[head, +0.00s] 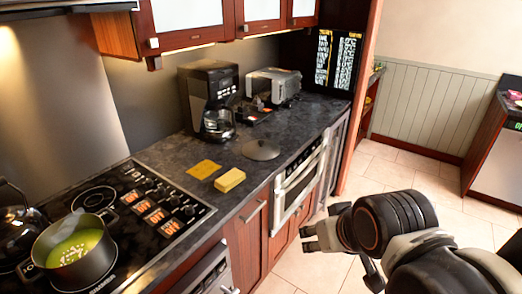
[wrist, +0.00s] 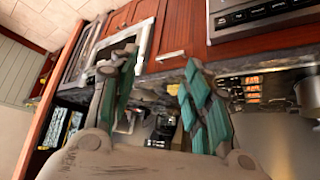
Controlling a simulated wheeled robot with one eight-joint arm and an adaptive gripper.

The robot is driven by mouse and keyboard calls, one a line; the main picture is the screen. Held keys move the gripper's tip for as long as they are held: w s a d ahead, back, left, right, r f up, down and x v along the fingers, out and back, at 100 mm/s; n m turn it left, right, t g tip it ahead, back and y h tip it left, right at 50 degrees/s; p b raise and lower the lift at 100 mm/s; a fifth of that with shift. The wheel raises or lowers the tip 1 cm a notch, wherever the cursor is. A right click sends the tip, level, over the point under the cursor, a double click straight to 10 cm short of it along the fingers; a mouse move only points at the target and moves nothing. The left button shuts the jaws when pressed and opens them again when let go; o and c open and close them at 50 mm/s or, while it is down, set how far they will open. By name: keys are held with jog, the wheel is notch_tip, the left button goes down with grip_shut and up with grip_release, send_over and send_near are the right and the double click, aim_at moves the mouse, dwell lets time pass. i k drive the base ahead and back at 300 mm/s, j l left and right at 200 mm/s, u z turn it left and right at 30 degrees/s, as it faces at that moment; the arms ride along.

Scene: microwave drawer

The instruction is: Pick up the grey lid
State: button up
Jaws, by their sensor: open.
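The grey lid (head: 262,150) lies flat on the dark countertop (head: 163,152) in the head view, behind and to the right of a yellow block (head: 230,180). It looks like a round, shallow disc with a small knob. My gripper (head: 312,232) is in front of the counter at the lower right, over the floor side and apart from the lid. In the wrist view its two green-padded fingers (wrist: 158,62) are spread with nothing held between them. I cannot clearly make out the lid in the wrist view.
A coffee maker (head: 210,98) and a toaster (head: 273,85) stand behind the lid. A yellow cloth or card (head: 204,169) lies beside the block. A pot (head: 72,245) sits on the stove at left. The oven front (head: 299,185) lies below the counter edge.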

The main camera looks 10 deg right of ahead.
aim_at(257, 149)
jog(key=u, duration=1.6)
jog(key=i+l, duration=0.1)
jog(key=l, duration=0.3)
jog(key=i+l, duration=0.1)
jog(key=l, duration=0.35)
jog(key=i+l+z, duration=0.1)
jog(key=l, duration=0.3)
jog(key=i+l, duration=0.15)
jog(key=l, duration=0.25)
jog(key=i+l, duration=0.15)
jog(key=l, duration=0.25)
jog(key=i+l, duration=0.1)
jog(key=l, duration=0.35)
jog(key=i+l+z, duration=0.1)
jog(key=l, duration=0.3)
